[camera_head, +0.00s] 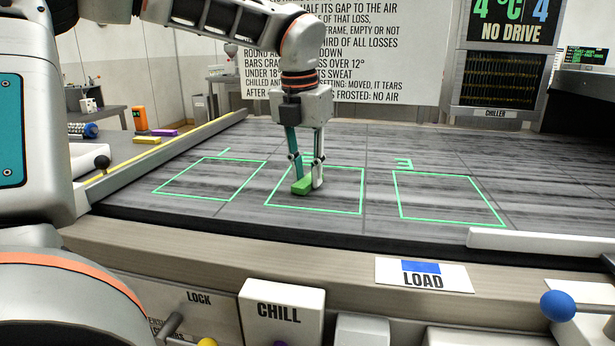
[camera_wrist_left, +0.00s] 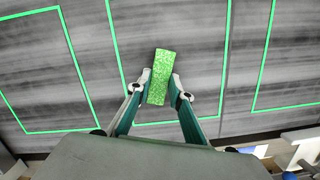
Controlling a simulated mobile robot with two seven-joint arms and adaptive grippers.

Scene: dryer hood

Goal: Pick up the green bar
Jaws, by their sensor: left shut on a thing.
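The green bar (camera_head: 301,186) is at the left part of the middle green-outlined square (camera_head: 340,211) on the dark streaked surface. My left gripper (camera_head: 306,184) reaches down from above and is shut on the bar, with one finger on each side. In the left wrist view the speckled green bar (camera_wrist_left: 160,76) sits between the fingertips of my left gripper (camera_wrist_left: 155,91), its far end sticking out past them. I cannot tell whether the bar touches the surface. My right gripper is not in view.
Two more outlined squares, the left one (camera_head: 210,179) and the right one (camera_head: 449,198), are empty. An orange block (camera_head: 140,119), a yellow bar (camera_head: 147,140) and a purple bar (camera_head: 164,133) lie on a side table. A white rail (camera_head: 540,244) edges the front right.

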